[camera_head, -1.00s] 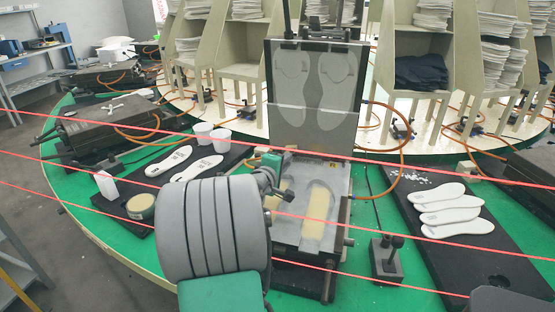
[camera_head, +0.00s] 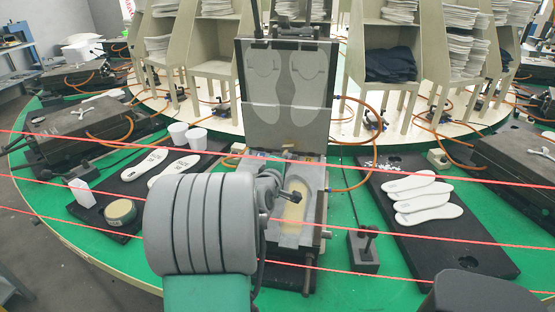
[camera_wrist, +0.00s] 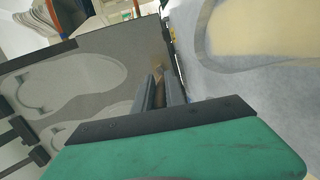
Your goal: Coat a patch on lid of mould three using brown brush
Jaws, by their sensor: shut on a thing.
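The open mould has its lid (camera_head: 285,125) standing upright at the back, with two pale insole shapes on its inner face. In the wrist view the lid (camera_wrist: 85,50) fills the left side. The mould's base (camera_head: 310,235) lies below, with a yellowish patch in its right cavity; my arm covers the left cavity. In the wrist view my gripper (camera_wrist: 170,88) is shut on the brown brush (camera_wrist: 159,92), whose tip points away between lid and base. Contact between brush and lid cannot be told. In the head view the brush cannot be made out.
White insoles (camera_head: 423,198) lie on a black board to the right, beside a small black fixture (camera_head: 363,250). White cups (camera_head: 187,135), more insoles and a round tin (camera_head: 121,212) stand left. An orange hose (camera_head: 379,120) loops beside the lid.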

